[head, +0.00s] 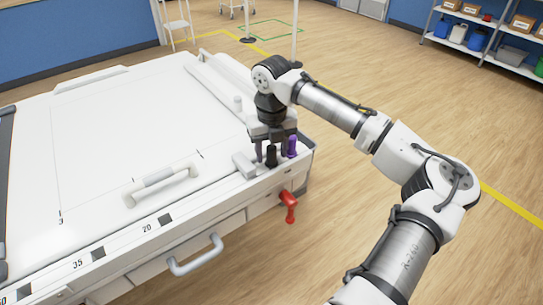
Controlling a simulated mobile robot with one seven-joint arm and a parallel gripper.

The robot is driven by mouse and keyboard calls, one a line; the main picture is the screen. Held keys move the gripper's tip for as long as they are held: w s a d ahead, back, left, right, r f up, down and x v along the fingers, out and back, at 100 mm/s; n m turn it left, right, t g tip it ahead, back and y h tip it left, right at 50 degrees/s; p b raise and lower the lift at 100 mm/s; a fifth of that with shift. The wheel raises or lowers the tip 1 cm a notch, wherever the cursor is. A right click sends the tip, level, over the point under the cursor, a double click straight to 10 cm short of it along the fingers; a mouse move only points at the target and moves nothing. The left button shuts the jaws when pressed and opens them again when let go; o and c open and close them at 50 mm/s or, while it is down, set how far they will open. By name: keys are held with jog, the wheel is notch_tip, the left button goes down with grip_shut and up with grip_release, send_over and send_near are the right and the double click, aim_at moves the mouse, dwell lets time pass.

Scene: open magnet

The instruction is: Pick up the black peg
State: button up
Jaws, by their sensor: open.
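The black peg (271,156) stands upright near the right front corner of the white table-like unit (120,120). My gripper (269,150) points down over that corner, with its fingers at the peg's level. The fingers are open, and the peg shows between or just in front of them; I cannot tell whether they touch it. A purple peg (292,147) stands close to the right of the black one. Part of the area behind the fingers is hidden.
A grey-white block (244,165) lies just left of the black peg. A white handle (162,186) rises from the top. A red lever (289,206) sticks out of the front side. Shelves (490,40) stand far off.

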jog(key=shift+f, duration=0.45)
jog(key=shift+c, duration=0.3)
grip_shut()
